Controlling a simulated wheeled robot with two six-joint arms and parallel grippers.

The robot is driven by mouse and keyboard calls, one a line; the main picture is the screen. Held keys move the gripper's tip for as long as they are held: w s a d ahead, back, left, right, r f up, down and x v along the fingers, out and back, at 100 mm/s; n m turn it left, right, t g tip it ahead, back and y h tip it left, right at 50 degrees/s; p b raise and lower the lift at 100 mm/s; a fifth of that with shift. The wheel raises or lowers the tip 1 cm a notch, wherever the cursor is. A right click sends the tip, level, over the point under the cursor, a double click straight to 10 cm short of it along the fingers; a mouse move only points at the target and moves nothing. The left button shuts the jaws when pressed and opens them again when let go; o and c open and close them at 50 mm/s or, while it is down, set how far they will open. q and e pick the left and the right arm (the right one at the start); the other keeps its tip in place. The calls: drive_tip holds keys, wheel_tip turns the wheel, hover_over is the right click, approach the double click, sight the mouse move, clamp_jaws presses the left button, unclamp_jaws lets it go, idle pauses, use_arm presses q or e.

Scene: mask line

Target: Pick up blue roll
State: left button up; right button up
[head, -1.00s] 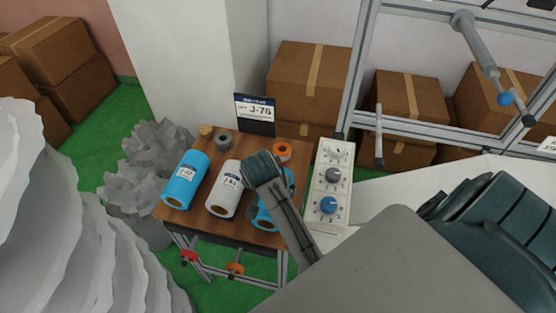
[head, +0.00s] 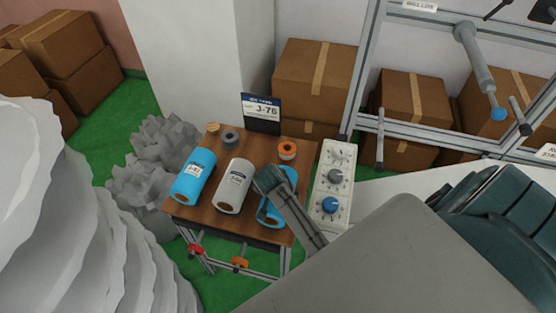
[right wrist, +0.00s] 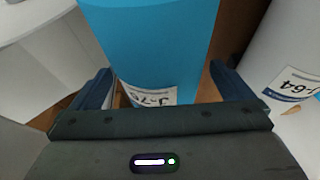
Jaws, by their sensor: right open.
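A blue roll (head: 285,178) lies at the right of the small wooden table (head: 207,215), partly hidden by my right gripper (head: 268,181). In the right wrist view this blue roll (right wrist: 160,40) carries a white label reading J-76. My right gripper (right wrist: 160,78) is open, with one finger on each side of the roll; I cannot tell whether they touch it. A second blue roll (head: 193,173) lies at the table's left. A white roll (head: 233,186) lies between the two, and its J-64 label shows in the right wrist view (right wrist: 290,88). My left gripper is out of view.
A sign reading J-76 (head: 261,113) stands at the table's back. An orange ring (head: 287,149) and a grey ring (head: 230,138) lie near it. A knob panel (head: 333,178) stands close on the right. A metal frame (head: 363,80) rises behind.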

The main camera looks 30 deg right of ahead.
drive_tip(key=shift+w+d+f, duration=0.15)
drive_tip(key=shift+d+f, duration=0.1)
drive_tip(key=shift+f, duration=0.25)
drive_tip(key=shift+a, duration=0.1)
drive_tip(key=c, duration=1)
drive_tip(key=shift+c, duration=0.3)
drive_tip(key=shift+r, duration=0.1)
